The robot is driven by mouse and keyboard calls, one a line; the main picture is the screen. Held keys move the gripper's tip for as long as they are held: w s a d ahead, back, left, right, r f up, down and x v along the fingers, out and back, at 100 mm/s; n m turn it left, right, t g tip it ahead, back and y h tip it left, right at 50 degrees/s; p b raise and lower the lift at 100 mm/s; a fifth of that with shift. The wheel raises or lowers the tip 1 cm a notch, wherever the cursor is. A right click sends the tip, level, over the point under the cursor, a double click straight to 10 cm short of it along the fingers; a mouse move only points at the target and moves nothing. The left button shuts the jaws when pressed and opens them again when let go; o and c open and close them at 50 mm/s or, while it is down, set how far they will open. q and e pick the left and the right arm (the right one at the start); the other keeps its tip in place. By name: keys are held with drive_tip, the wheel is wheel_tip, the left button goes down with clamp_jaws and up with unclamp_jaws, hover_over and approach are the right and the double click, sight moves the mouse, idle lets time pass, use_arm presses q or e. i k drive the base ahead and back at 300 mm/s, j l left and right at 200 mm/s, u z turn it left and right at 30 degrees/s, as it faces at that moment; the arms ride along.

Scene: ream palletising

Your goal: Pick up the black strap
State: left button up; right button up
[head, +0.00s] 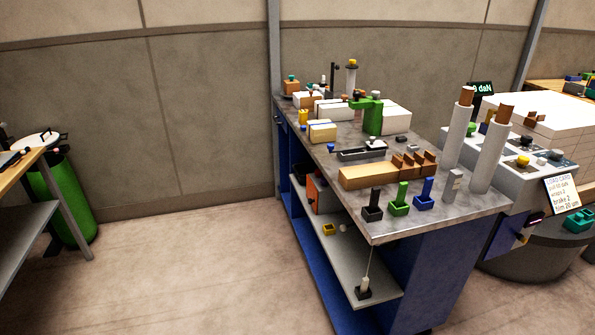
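No thing is plainly a black strap in the head view. A black piece (372,212) with a squat base and a short upright part stands near the front edge of the metal-topped bench (395,228). It is first in a row with a similar green piece (399,207) and blue piece (425,202). I cannot tell whether any of them is a strap. A dark shallow tray (360,154) lies farther back on the bench. Neither of my grippers is in view.
A wooden rack (380,176) and a green stand (373,116) crowd the bench. Two white rolls (490,150) stand right of it, beside a white stack (555,122). A green bin (72,202) stands at the left. The floor (200,270) between is clear.

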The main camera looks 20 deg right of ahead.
sight(376, 192)
drive_tip(key=i+z, duration=0.1)
drive_tip(key=i, duration=0.65)
drive_tip(key=i+j, duration=0.2)
drive_tip(key=i, duration=0.55)
drive_tip(key=i+j+z, duration=0.15)
drive_tip(key=i, duration=0.6)
drive_tip(key=i+z, duration=0.35)
drive_tip(key=z, duration=0.15)
drive_tip(key=i+j+z, duration=0.15)
drive_tip(key=i+z, duration=0.2)
drive_tip(key=z, duration=0.15)
drive_tip(key=i+j+z, duration=0.25)
drive_tip(key=z, duration=0.25)
drive_tip(key=i, duration=0.1)
